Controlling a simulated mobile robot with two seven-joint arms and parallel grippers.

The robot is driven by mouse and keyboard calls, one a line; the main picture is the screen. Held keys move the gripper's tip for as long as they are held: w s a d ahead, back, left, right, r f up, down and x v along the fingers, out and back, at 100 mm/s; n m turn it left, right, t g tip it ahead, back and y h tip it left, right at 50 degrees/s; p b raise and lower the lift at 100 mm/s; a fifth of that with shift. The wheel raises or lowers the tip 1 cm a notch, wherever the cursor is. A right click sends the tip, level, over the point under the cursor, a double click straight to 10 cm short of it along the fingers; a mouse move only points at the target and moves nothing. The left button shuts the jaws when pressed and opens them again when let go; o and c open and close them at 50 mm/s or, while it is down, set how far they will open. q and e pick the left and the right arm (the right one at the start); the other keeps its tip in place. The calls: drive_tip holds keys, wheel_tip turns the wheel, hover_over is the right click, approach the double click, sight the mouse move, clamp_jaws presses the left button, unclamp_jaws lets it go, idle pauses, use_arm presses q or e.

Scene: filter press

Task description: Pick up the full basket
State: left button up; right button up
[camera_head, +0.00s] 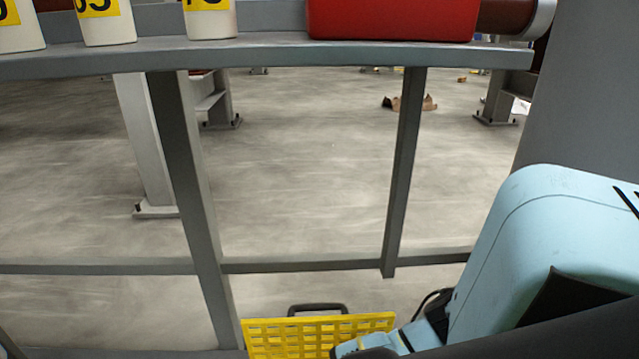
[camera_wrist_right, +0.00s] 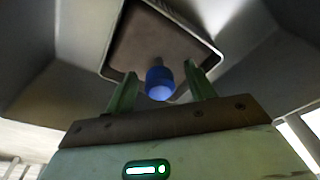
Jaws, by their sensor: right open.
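A yellow basket (camera_head: 318,337) with a grid wall and a dark handle (camera_head: 318,309) shows at the bottom edge of the head view, cut off by the frame. What it holds cannot be seen. My right gripper (camera_wrist_right: 160,70) is open in the right wrist view, its two green fingers apart. A blue cylinder (camera_wrist_right: 160,82) shows between the fingers, seemingly beyond them; no contact is visible. The basket is not recognisable in that view. My left gripper is not in view.
A grey metal bench or rack (camera_head: 270,52) crosses the head view, with legs and a low crossbar (camera_head: 330,264). White bottles (camera_head: 105,25) and a red container (camera_head: 390,18) stand on it. A dark panel (camera_wrist_right: 150,45) with a metal rim faces the right wrist camera.

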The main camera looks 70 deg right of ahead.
clamp_jaws()
idle(0.3)
idle(1.1)
